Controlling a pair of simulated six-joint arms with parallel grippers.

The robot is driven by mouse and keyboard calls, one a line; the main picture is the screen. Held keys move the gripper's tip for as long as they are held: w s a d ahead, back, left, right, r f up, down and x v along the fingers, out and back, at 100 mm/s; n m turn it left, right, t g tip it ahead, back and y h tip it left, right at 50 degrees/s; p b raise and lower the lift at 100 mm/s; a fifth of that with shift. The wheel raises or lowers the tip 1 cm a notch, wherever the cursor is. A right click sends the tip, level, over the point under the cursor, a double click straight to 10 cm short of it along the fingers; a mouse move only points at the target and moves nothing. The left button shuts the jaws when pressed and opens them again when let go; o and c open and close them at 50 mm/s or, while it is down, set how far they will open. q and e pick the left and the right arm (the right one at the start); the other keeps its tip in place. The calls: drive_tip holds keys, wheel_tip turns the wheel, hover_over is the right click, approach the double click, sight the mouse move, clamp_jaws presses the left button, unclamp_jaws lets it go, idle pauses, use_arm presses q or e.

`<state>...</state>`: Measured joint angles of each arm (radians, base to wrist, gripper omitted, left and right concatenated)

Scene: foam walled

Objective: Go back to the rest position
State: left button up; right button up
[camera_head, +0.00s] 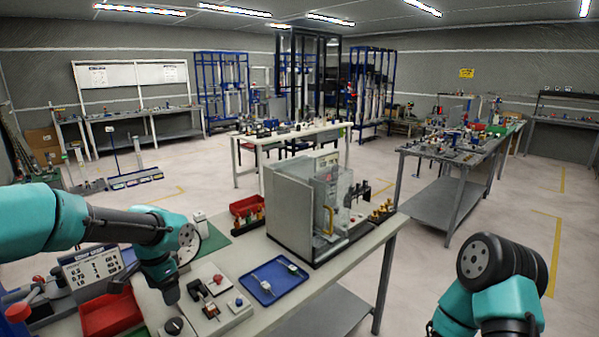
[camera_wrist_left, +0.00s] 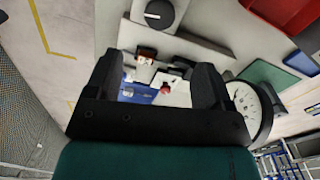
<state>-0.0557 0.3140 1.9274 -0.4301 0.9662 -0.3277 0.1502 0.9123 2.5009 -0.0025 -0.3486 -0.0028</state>
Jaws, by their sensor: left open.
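My left gripper (camera_head: 170,295) points down over the front left of the workbench (camera_head: 255,245), beside a grey plate with a red button (camera_head: 217,279). In the left wrist view its two dark fingers (camera_wrist_left: 157,80) stand wide apart with nothing held between them. Bench items show beyond the fingers, including a blue tray (camera_wrist_left: 140,93). My right arm (camera_head: 490,300) is bent at the lower right, and its gripper does not show.
A blue tray (camera_head: 274,280) with small parts and a clear-walled machine (camera_head: 305,207) stand right of my left gripper. A red bin (camera_head: 110,315) and a display panel (camera_head: 92,268) are to its left. A round white dial (camera_wrist_left: 248,106) is close to the right finger. Open floor lies beyond the bench.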

use_arm(q)
approach(174, 323)
wheel_tip(174, 323, down, 11)
drive_tip(key=shift+s+r, duration=0.1)
drive_tip(key=shift+r+n, duration=0.15)
drive_tip(key=shift+n, duration=4.35)
drive_tip(key=shift+m, duration=0.3)
drive_tip(key=shift+m, duration=2.7)
